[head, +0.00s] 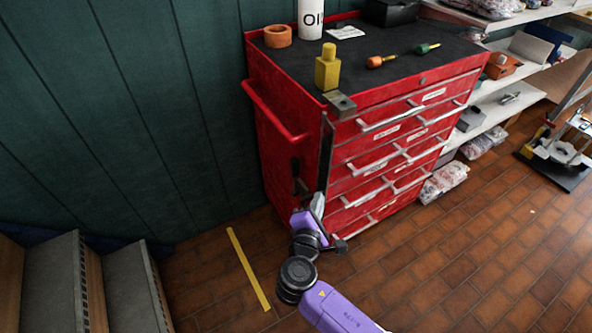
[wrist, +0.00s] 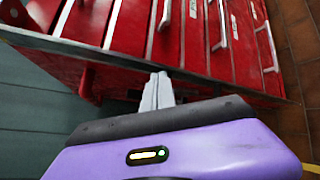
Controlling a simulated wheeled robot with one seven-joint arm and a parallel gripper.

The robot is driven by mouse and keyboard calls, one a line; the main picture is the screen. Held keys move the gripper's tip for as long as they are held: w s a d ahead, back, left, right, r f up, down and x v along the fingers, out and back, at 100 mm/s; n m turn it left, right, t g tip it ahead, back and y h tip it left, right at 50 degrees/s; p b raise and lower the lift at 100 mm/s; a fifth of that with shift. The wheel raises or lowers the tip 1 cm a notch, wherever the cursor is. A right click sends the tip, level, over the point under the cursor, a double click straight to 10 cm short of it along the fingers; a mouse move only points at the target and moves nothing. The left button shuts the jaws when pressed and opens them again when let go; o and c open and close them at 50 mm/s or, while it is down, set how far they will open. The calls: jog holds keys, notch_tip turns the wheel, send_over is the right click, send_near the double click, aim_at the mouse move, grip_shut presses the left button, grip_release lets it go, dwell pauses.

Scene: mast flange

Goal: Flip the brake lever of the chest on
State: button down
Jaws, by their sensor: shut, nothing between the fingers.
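The red chest (head: 280,145) stands against the green wall, with silver-handled drawers on its front. A small dark lever-like part (head: 298,178) sits on its left side, near the front edge. Another small dark part (head: 341,246) shows low at the front corner. I cannot tell for sure which is the brake lever. My gripper (head: 318,204) is shut and empty, close to the chest's lower front left edge; contact cannot be told. In the wrist view the shut fingers (wrist: 157,90) point at the chest front (wrist: 185,45), beside a dark edge bar. My wrist hides part of the lower corner.
A yellow bottle (head: 327,68), an orange ring (head: 277,36), a white oil can (head: 311,18) and two screwdrivers stand or lie on the chest. Steps (head: 110,285) are at lower left and shelves (head: 500,105) at right. A yellow floor strip (head: 248,268) lies left; floor (head: 470,255) at right is clear.

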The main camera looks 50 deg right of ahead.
aim_at(295, 178)
jog(key=w+d+b, duration=0.2)
jog(key=w, duration=0.6)
jog(key=shift+w+d+b, duration=0.2)
jog(key=shift+d+b, duration=0.1)
jog(key=shift+b, duration=0.1)
jog(key=shift+w, duration=0.1)
dwell(1.7)
jog(key=shift+w+d, duration=0.1)
jog(key=shift+w, duration=0.2)
